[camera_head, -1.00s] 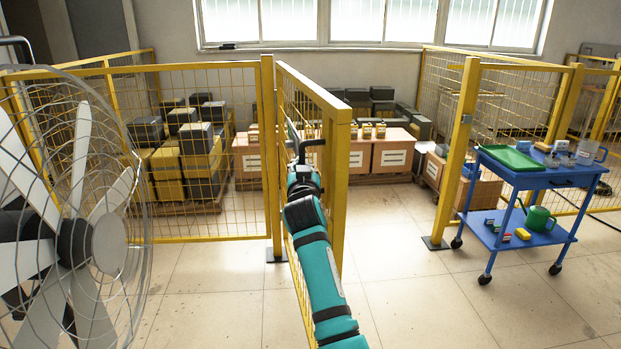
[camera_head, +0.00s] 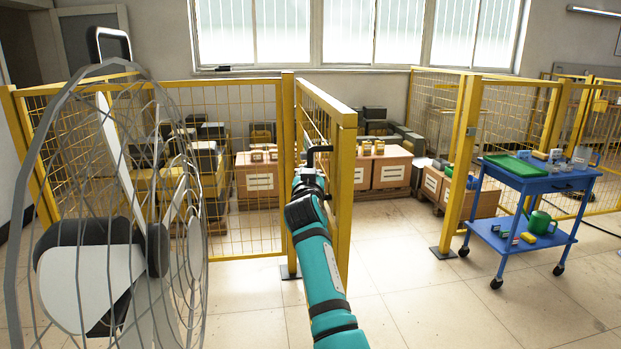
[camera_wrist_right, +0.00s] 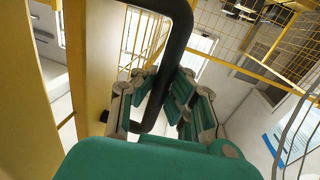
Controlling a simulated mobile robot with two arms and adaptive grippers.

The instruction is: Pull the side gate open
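The side gate (camera_head: 345,190) is a yellow-framed mesh panel standing swung out from the fence line, its free edge toward me. It hangs beside a yellow post (camera_head: 288,170), with a wide gap to its right. A black bar handle (camera_head: 319,149) sits on the gate's left face and also shows in the right wrist view (camera_wrist_right: 178,45). My right gripper (camera_head: 308,180) is at this handle. In the right wrist view, its fingers (camera_wrist_right: 162,100) stand on both sides of the bar and appear closed on it. My left gripper is not in view.
A large caged fan (camera_head: 110,230) stands close at the left. A blue cart (camera_head: 530,175) with tools and a green watering can (camera_head: 540,222) stands at the right. Boxes (camera_head: 258,180) sit behind the fence. The floor between gate and cart is clear.

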